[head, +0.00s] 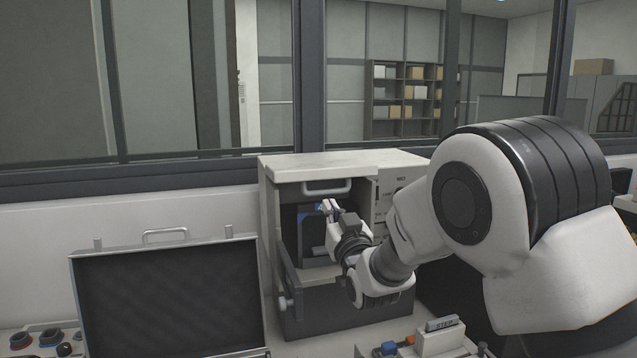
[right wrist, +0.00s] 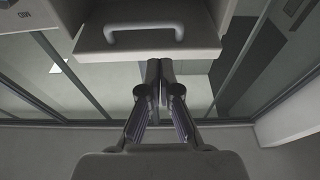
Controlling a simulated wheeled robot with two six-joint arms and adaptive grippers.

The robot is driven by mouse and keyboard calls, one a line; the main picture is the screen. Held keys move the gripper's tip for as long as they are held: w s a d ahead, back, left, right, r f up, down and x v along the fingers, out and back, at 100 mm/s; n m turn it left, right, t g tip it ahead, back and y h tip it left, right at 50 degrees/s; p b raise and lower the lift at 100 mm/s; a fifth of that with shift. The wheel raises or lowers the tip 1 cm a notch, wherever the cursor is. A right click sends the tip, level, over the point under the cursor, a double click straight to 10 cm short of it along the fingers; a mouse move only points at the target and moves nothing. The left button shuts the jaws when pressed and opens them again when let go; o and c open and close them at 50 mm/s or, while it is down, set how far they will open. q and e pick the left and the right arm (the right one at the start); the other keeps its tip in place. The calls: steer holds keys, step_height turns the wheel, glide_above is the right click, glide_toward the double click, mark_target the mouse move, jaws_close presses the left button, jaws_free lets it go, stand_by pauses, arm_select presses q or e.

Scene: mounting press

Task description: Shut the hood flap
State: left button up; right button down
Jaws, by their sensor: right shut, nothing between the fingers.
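The mounting press (head: 268,215) is a pale box with a dark recess in its front. Its hood flap (head: 300,172) appears raised at the top, with a pale bar handle (head: 327,187) on its front edge and the recess open below. In the right wrist view the flap (right wrist: 195,42) and its handle (right wrist: 144,31) show near the top. My right gripper (head: 329,207) is shut and empty in front of the opening, just below the handle. In the wrist view its fingertips (right wrist: 160,70) appear close to the flap's edge; contact cannot be told. My left gripper is out of view.
An open case (head: 166,296) with a dark lining stands left of the press. A unit with coloured knobs (head: 46,338) is at the lower left. A small device with blue and orange parts (head: 405,348) sits at the front. A window wall (head: 200,163) runs behind.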

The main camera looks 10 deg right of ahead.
mark_target(314, 195)
steer(key=p+x, duration=0.1)
steer(key=x, duration=0.2)
steer(key=p+x, duration=0.2)
steer(key=x, duration=0.2)
steer(key=shift+w+a+r, duration=0.2)
steer(key=shift+w, duration=0.05)
steer(key=shift+w+d+p, duration=0.1)
steer(key=shift+w+p, duration=0.15)
steer(key=shift+p, duration=0.05)
steer(key=shift+a, duration=0.3)
steer(key=shift+f+b, duration=0.35)
steer(key=shift+b, duration=0.2)
steer(key=b, duration=0.2)
steer(key=f+t+b, duration=0.1)
steer(key=b, duration=0.2)
steer(key=shift+w+f+t, duration=0.2)
steer(key=shift+f+t, duration=0.1)
steer(key=shift+f, duration=0.05)
